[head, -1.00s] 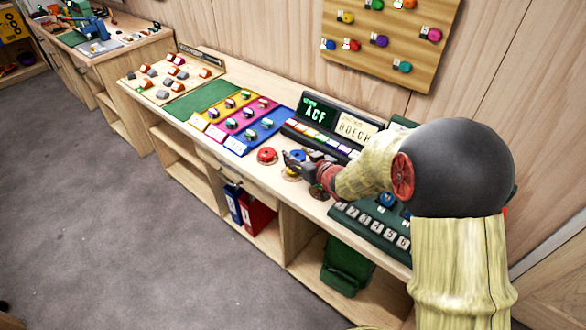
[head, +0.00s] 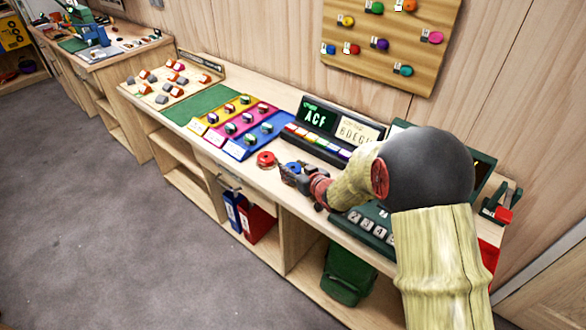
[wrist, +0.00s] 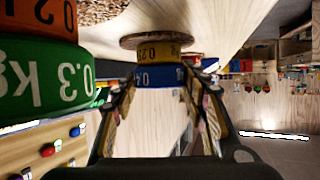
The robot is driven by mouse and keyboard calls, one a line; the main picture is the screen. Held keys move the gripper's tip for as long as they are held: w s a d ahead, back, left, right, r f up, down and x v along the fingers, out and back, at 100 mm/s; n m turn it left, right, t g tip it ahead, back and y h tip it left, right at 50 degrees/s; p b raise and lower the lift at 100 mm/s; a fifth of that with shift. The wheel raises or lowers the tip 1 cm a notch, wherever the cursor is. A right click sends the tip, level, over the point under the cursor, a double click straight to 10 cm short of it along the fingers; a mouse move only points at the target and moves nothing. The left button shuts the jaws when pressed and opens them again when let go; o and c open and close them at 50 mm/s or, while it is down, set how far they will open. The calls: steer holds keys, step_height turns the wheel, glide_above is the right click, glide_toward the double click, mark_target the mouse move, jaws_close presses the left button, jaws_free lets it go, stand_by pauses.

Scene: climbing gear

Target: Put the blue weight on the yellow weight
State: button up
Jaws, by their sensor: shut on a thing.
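The wrist picture is upside down. The blue weight (wrist: 160,76) is between the two fingers of my gripper (wrist: 163,92), and the fingers are shut on it. The yellow weight (wrist: 158,52), marked 0.25, lies directly under the blue one on a round cork-like disc (wrist: 135,40). The two weights look stacked, with no gap that I can see. In the head view my gripper (head: 289,172) is low over the bench, and the blue weight (head: 294,166) shows at it. The yellow weight is hidden there.
A red weight (head: 266,159) lies just left of my gripper. Close by in the wrist view, a green 0.3 kg weight (wrist: 45,82) sits on an orange one (wrist: 35,22). A dark display (head: 318,113) and coloured keys (head: 316,139) stand behind.

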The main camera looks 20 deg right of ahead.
steer(key=o, duration=1.5)
steer(key=shift+o, duration=0.2)
